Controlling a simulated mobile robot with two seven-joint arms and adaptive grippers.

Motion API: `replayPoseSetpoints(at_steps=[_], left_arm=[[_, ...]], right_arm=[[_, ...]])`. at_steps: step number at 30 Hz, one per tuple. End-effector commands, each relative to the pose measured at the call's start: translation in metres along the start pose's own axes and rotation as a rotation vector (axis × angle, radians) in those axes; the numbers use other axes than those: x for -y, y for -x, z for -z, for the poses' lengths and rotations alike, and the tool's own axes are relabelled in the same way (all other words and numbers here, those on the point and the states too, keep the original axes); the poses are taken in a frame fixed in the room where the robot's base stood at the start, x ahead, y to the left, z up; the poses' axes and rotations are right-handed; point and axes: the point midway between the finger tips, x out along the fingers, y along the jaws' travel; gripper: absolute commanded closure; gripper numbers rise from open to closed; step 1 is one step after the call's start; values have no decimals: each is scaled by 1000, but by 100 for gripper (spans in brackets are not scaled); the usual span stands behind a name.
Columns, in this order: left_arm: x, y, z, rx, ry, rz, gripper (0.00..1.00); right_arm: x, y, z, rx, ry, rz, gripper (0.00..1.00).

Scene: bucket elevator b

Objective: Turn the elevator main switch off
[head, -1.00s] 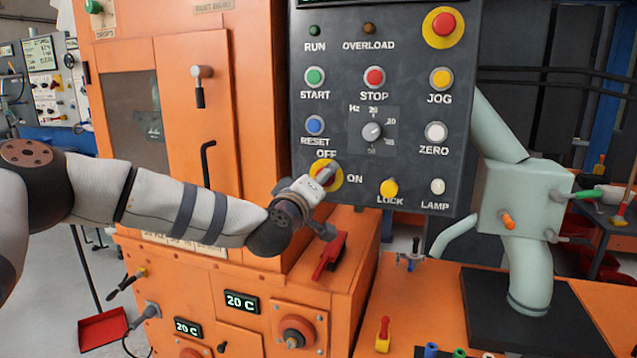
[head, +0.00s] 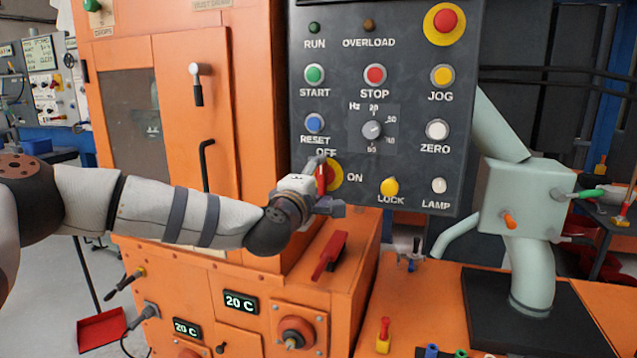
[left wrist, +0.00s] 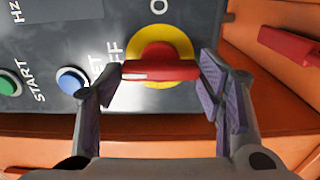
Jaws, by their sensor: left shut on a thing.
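The elevator main switch is a red handle on a yellow disc (head: 336,172) at the lower left of the dark control panel, with OFF above it and ON to its right. In the left wrist view the red handle (left wrist: 160,71) lies across the disc, in line with the OFF lettering at left. My left gripper (head: 322,183) is at the switch and partly covers it in the head view. In the left wrist view its fingers (left wrist: 160,78) stand at the two ends of the handle, shut on it. My right gripper is not in view.
The blue RESET button (head: 315,123) is close above the switch, and the yellow LOCK knob (head: 389,187) is to its right. An orange ledge with a red lever (head: 330,256) lies below. A pale green pipe assembly (head: 515,200) stands right of the panel.

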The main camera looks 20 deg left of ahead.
Motion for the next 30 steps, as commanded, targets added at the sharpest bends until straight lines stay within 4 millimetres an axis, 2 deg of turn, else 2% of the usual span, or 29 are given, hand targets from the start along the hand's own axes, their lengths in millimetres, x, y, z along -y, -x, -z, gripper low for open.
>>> replayPoseSetpoints(at_steps=[16, 17, 19, 30], left_arm=[[-1, 0, -1, 2, 26, -1, 66], [-1, 0, -1, 2, 25, -1, 36], [-1, 0, -1, 2, 25, -1, 20], [0, 4, 0, 0, 23, -1, 18]], right_arm=[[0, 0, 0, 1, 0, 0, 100], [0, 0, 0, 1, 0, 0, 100], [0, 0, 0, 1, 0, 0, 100], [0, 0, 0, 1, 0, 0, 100]])
